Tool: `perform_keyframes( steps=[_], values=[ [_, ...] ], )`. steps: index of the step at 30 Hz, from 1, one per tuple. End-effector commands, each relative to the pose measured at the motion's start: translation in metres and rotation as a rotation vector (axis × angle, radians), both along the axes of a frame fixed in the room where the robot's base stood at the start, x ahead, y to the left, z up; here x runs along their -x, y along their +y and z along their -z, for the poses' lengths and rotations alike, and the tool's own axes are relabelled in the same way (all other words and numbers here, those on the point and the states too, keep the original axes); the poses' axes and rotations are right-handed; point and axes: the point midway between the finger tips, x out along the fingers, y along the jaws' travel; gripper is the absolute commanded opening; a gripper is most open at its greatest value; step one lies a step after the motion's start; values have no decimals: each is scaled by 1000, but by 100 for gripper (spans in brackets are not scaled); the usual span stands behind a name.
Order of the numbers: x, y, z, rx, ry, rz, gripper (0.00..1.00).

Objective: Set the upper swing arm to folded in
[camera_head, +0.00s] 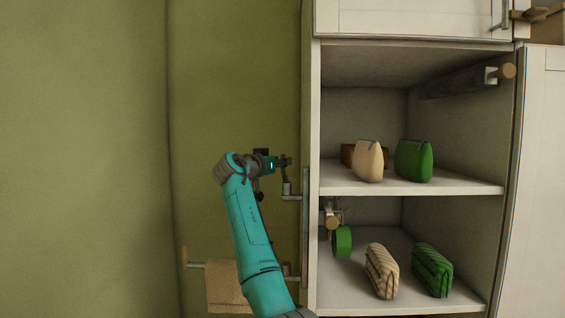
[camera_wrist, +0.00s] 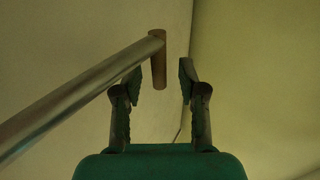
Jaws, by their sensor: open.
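The upper swing arm (camera_head: 287,189) is on the cabinet's left side, above a lower one. It looks short in the head view, as if seen nearly end-on, so its angle is hard to tell. In the wrist view a metal bar (camera_wrist: 75,98) slants up from the lower left to a brown crosswise end peg (camera_wrist: 158,62); it appears to be this arm. My gripper (camera_head: 287,161) is just above the upper arm's bracket. In the wrist view my gripper (camera_wrist: 160,80) is open, with the peg in line with the gap between its fingertips. Contact cannot be told.
A lower swing arm (camera_head: 197,265) sticks out left with a tan towel (camera_head: 226,288) on it. The open cabinet (camera_head: 340,183) holds several bags on two shelves. Rods with wooden knobs show at its upper right (camera_head: 507,71) and lower left (camera_head: 332,222). A green wall (camera_head: 90,150) stands behind.

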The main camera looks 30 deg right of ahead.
Motion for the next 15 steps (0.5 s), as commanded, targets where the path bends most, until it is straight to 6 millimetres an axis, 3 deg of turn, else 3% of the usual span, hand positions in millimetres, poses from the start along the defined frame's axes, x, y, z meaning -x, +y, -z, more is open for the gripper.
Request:
perform_keyframes(
  steps=[9, 15],
  values=[
    [25, 59, 1, 0, -1, -2, 41],
    [37, 83, 1, 0, 0, -1, 41]
  ],
)
